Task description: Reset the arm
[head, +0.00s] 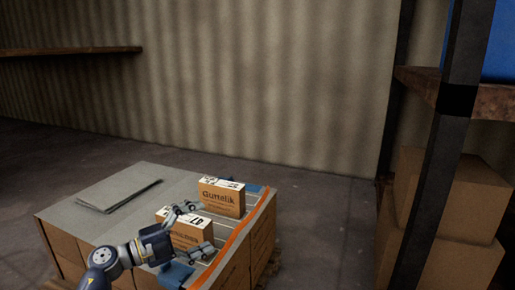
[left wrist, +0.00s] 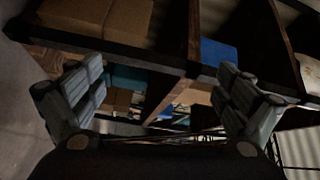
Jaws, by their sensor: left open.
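My left gripper (head: 196,230) is open in the head view. Its arm comes in from the lower left, over the stack of boxes. Its two fingers are spread near a small carton marked 47 (head: 186,232), partly in front of it; I cannot tell whether they touch. In the left wrist view the same gripper (left wrist: 158,105) has its fingers wide apart with nothing between them. That view looks toward shelving (left wrist: 120,48) with brown boxes and a blue container. My right gripper is in neither view.
A second carton, marked Gumalik (head: 221,199), stands behind the first on the box stack (head: 140,185). A flat grey sheet (head: 118,194) lies to the left. A rack post (head: 436,190) and large brown boxes (head: 468,200) stand at the right. Open floor (head: 325,210) lies between.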

